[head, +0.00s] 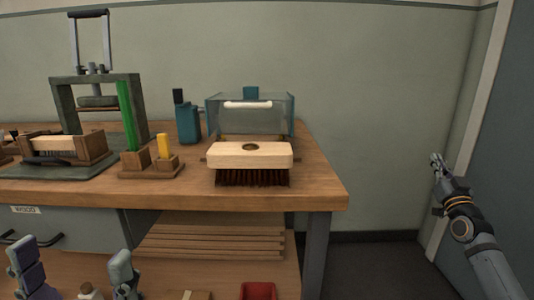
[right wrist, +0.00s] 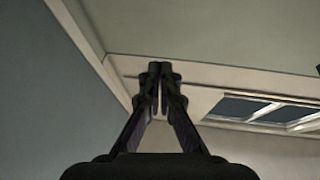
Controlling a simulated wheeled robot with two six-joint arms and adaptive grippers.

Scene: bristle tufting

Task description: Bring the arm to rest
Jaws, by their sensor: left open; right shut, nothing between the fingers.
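My right arm comes in from the lower right of the head view, beyond the bench's right end. Its gripper (head: 437,160) points upward, clear of everything. In the right wrist view the two dark fingers (right wrist: 160,72) meet at their tips with nothing between them. My left gripper (head: 73,262) shows only as two widely spread fingers at the bottom left of the head view, in front of the bench. It is open and nothing is seen held between the fingers; the rest of it is out of the frame.
A brush block (head: 228,158) with dark bristles sits near the workbench's (head: 326,187) front edge, before a clear-sided teal box (head: 280,110). Floor right of the bench is clear.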

